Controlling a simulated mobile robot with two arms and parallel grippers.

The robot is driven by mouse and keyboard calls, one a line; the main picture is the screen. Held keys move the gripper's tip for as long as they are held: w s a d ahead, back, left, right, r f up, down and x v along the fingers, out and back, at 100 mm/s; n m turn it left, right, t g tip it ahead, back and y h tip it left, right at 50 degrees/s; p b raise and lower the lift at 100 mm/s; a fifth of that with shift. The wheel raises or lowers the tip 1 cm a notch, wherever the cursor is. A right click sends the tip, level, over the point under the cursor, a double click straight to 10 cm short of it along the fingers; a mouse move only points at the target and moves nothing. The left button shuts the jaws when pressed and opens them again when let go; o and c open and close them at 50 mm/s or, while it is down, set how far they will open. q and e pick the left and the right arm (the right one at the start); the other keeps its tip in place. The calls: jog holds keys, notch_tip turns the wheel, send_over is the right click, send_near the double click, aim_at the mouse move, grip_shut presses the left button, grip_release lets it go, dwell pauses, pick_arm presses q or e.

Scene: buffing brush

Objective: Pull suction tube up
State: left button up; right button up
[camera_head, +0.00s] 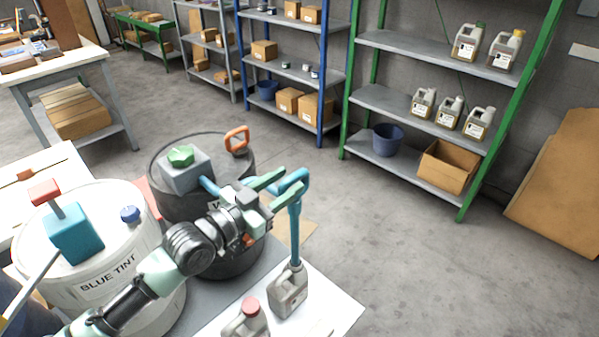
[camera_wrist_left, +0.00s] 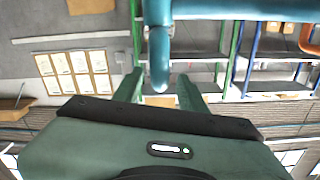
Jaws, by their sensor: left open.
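The blue suction tube (camera_head: 295,235) stands upright with its lower end in the neck of a grey jug (camera_head: 288,292). Its top bends over in a hook. My left gripper (camera_head: 290,184) is open at the upper part of the tube, level with the bend. In the left wrist view the tube (camera_wrist_left: 159,50) hangs in the middle, in line with the gap between the two green fingers of the gripper (camera_wrist_left: 160,84). I cannot tell whether the fingers touch it. My right gripper is in neither view.
A white "BLUE TINT" drum (camera_head: 110,262) stands left, under my left arm. A black drum (camera_head: 187,214) with a green-knobbed pump is behind the arm. A red-capped jug (camera_head: 246,322) stands near the front.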

aim_at(304, 171)
pick_arm(q)
jog(key=x, duration=0.5)
jog(key=shift+w+d+p, duration=0.15)
jog(key=shift+d+p, duration=0.05)
jog(key=shift+p, duration=0.1)
grip_shut()
jog(key=shift+r, duration=0.1)
dwell(1.0)
